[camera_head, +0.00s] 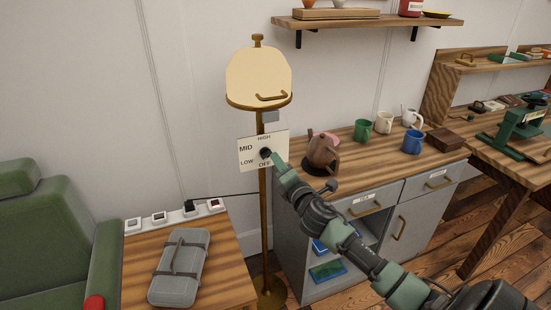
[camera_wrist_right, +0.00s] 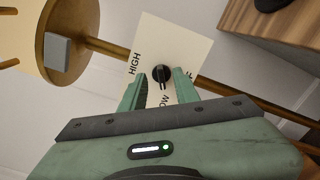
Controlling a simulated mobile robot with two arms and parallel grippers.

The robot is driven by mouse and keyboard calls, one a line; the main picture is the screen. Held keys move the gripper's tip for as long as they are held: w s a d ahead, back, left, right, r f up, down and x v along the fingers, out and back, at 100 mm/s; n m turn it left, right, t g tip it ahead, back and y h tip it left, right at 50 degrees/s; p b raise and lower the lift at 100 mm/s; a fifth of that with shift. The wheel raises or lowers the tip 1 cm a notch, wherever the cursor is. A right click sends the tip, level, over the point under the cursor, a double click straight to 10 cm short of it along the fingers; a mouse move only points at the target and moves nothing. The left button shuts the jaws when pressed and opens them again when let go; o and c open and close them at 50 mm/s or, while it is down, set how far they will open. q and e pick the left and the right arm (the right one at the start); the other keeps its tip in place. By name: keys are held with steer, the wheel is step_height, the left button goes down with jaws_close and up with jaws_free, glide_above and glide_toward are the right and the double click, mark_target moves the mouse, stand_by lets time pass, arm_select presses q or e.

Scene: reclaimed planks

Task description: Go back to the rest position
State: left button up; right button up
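My right gripper (camera_head: 271,158) reaches in from the lower right to the white dial plate (camera_head: 247,151) on the brass lamp's pole. The plate is marked HIGH, MID, LOW and OFF. In the right wrist view, my gripper's fingers (camera_wrist_right: 160,92) stand apart, one to each side of the black knob (camera_wrist_right: 161,73), with gaps visible beside it. The knob's light mark appears to point towards the partly hidden LOW label. The knob also shows at the gripper's tip in the head view (camera_head: 265,152). My left gripper is not in view.
The lamp (camera_head: 258,75) stands between a side table with a grey case (camera_head: 180,267) and a grey cabinet (camera_head: 414,217). A brown teapot (camera_head: 322,153) and several mugs stand on the cabinet, close to my right arm. A green armchair (camera_head: 40,235) is at the left.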

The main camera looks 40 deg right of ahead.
steer(key=shift+v, duration=1.2)
steer(key=s+f+m+g, duration=0.3)
steer(key=f, duration=1)
steer(key=s+f+m+g, duration=0.2)
steer(key=s+f+m, duration=0.1)
steer(key=f, duration=0.9)
steer(key=s+a+f+m+g+y, duration=0.1)
steer(key=s+a+f+m+g, duration=0.1)
steer(key=s+f, duration=0.45)
steer(key=s+a+f+m+g+y, duration=0.15)
steer(key=s+f, duration=0.25)
steer(key=f, duration=0.6)
steer(key=s+a+f+m+g, duration=0.2)
steer(key=s+a+f, duration=0.3)
steer(key=s, duration=0.7)
steer(key=s+a+f+m+g+y, duration=0.1)
steer(key=s+a+f+m+g, duration=0.2)
steer(key=s+f, duration=0.5)
steer(key=s+a+f+m+g+y, duration=0.1)
steer(key=s+a+f+m+g, duration=0.2)
steer(key=s, duration=1.3)
steer(key=a+f+m, duration=0.1)
steer(key=a+f, duration=0.2)
steer(key=a, duration=0.1)
steer(key=shift+s+a+f, duration=0.2)
steer(key=shift+s+f, duration=0.05)
steer(key=shift+f, duration=0.15)
